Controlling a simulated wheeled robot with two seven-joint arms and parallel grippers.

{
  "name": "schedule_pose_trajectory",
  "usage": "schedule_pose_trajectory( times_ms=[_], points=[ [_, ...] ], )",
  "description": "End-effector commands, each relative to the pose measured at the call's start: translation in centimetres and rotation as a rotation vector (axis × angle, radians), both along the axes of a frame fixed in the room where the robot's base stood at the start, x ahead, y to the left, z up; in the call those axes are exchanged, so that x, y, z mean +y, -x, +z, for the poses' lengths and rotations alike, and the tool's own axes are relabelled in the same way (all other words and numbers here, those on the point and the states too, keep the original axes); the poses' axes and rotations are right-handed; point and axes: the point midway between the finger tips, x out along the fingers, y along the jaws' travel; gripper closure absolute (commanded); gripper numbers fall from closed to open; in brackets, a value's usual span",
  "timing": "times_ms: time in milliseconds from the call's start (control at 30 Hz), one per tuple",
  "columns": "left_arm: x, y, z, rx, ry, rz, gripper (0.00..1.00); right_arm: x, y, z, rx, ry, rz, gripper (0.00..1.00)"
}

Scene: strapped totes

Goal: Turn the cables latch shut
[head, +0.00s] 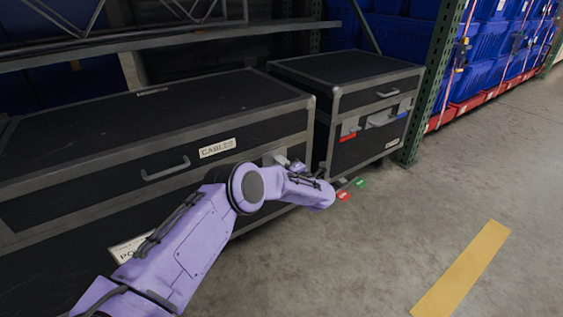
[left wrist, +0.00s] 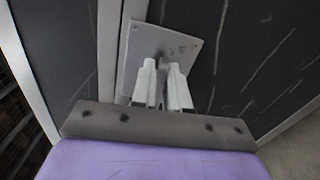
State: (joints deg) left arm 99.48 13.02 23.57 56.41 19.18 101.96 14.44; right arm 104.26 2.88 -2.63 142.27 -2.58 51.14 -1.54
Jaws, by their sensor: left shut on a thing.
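The cables case is a large black box with grey metal edges and a CABLES label (head: 217,148) on its front. My left gripper (head: 293,165) is at the right end of that front, mostly hidden behind my own arm. In the left wrist view the cables latch shows as a pale square plate (left wrist: 133,58), tilted against the dark panel. My left gripper's two pale fingers (left wrist: 164,85) are shut on the latch's turning part in front of the plate. The fingers hide most of that part, so its exact angle cannot be told. My right gripper is in neither view.
A second black case (head: 365,148), with a red piece (head: 348,138) and a blue piece (head: 378,121) on its front, stands to the right. Red (head: 345,196) and green (head: 361,184) tags lie near the floor. A green rack post (head: 431,85) rises beyond. The right floor is clear.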

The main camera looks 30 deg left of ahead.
Motion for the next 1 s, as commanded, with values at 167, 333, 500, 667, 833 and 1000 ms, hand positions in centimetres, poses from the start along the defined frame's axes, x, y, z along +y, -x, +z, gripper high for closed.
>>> schedule_pose_trajectory(
  times_ms=[167, 333, 500, 667, 833, 1000],
  points=[
    [-0.15, 0.11, -0.26, 0.064, -0.022, 0.001, 1.00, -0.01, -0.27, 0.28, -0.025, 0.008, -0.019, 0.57],
    [-0.17, 0.12, -0.36, 0.094, -0.034, 0.001, 1.00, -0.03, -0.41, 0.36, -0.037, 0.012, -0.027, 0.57],
    [-0.17, 0.13, -0.41, 0.104, -0.037, 0.001, 1.00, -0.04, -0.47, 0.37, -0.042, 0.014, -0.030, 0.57],
    [-0.18, 0.13, -0.43, 0.104, -0.036, 0.000, 1.00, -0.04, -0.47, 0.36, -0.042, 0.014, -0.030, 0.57],
    [-0.19, 0.12, -0.43, 0.103, -0.037, 0.001, 0.73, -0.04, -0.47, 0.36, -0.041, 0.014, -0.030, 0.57],
    [-0.09, 0.09, -0.29, 0.101, -0.038, 0.001, 0.66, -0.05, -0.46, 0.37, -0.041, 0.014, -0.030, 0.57]
  ],
)
